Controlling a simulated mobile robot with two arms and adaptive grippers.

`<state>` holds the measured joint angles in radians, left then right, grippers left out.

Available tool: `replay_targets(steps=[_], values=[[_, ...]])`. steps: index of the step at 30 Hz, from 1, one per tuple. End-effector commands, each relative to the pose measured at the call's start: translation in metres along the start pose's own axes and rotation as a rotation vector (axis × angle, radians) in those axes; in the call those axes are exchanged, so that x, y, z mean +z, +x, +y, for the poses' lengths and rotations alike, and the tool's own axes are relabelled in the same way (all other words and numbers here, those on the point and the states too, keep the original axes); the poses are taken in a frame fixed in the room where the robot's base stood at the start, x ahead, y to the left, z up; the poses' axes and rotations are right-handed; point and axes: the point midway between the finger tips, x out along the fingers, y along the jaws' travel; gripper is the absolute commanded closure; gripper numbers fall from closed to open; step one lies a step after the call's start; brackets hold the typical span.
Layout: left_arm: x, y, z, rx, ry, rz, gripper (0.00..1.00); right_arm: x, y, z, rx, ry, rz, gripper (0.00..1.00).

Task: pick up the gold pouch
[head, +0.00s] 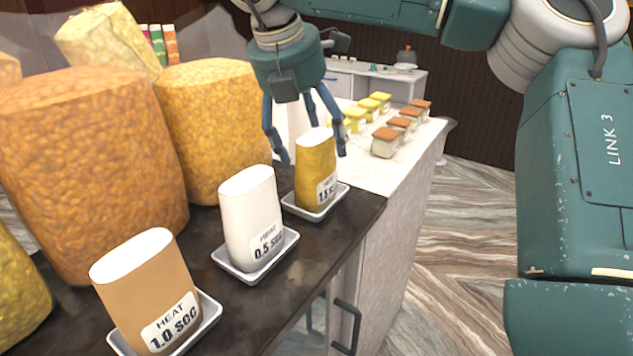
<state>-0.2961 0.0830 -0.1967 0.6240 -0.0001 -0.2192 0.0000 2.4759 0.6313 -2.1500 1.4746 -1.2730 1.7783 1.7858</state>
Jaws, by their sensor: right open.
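The gold pouch (314,172) stands upright on a small white tray (338,196) at the right end of a row on the dark counter. Its label is partly readable and its top is pale. My right gripper (311,155) points down with its fingers open around the upper part of the gold pouch, one finger at its left and another at its right. I cannot tell whether the fingers touch it. My left gripper does not show.
A white pouch (250,208) and a tan pouch (146,288) stand on trays nearer me. Large bags of orange-yellow snacks (90,165) fill the left. Small containers with yellow and orange lids (386,141) sit on a white counter behind. The floor at right is clear.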

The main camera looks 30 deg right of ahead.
Motion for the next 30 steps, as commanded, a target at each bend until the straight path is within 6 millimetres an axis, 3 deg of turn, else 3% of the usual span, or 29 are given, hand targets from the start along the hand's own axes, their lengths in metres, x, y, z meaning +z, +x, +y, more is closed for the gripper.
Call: replay_targets(steps=[3,9,23,30], values=[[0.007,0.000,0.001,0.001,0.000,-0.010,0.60,0.000,0.000,0.000,0.000,0.000,-0.001,0.28],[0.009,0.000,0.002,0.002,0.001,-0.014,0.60,0.000,-0.001,0.000,0.000,0.000,-0.001,0.64],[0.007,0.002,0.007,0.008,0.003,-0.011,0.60,0.002,-0.005,0.001,0.001,0.000,-0.002,0.64],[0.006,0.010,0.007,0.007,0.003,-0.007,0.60,0.015,-0.036,0.001,0.004,0.004,-0.002,0.64]])
